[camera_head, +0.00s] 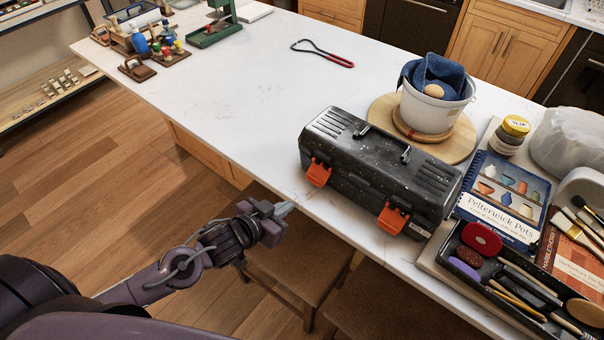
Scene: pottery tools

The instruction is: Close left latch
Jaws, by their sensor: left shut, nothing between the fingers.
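A black speckled toolbox (375,175) stands on the white counter with its lid down. Two orange latches are on its front side, the left latch (318,173) and the right latch (392,218). Both hang at the front face and seem to stick out a little; I cannot tell whether either is fastened. My left gripper (284,210) is shut and empty. In the picture it is below and left of the left latch, in front of the counter edge, apart from the toolbox. My right gripper is not in view.
A tool tray (452,285) and a Pelterwick Pots book (505,195) lie to the right of the toolbox. A white bucket (432,110) with a blue cloth stands behind it. A stool (290,262) is below my left gripper.

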